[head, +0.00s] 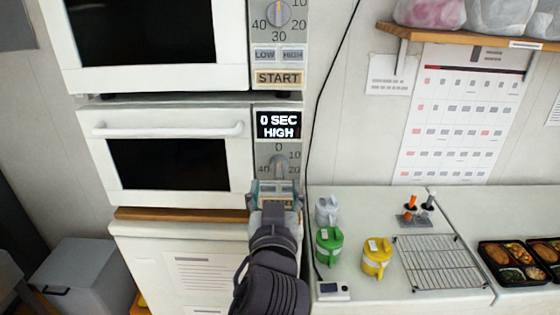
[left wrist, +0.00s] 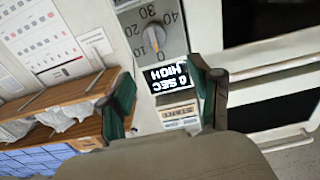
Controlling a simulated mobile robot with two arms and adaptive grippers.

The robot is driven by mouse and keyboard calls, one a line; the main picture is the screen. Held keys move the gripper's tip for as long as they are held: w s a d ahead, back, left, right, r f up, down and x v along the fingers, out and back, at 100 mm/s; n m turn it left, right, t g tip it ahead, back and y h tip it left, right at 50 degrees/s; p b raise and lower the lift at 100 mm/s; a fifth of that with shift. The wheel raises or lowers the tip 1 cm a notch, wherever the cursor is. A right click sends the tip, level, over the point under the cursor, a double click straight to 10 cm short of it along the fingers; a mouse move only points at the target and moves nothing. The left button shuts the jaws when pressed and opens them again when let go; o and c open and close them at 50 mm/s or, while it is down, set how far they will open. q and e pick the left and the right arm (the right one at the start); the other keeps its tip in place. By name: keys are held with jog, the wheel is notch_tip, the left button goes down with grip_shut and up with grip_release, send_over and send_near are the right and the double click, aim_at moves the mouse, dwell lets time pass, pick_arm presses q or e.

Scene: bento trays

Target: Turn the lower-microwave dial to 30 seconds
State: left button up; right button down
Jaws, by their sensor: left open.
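The lower microwave (head: 165,121) is white with its door shut. Its display (head: 278,124) reads 0 SEC HIGH. Its grey dial (head: 278,168) sits below the display, with the orange mark pointing up to 0. The dial also shows in the left wrist view (left wrist: 152,38), upside down, with the display (left wrist: 168,77) beside it. My left gripper (head: 273,190) is open, in front of the panel just below the dial in the head view. Its spread fingers also show in the left wrist view (left wrist: 168,95), with nothing between them. My right gripper is not in view.
The upper microwave (head: 155,79) has its own dial (head: 278,13) and START button (head: 278,78). A black cable hangs beside the panel.

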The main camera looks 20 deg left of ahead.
aim_at(279, 163)
pick_arm(q)
jog(key=x, duration=0.9)
jog(key=shift+w+d+f, duration=0.15)
jog(key=shift+w, duration=0.05)
jog(key=c, duration=1.1)
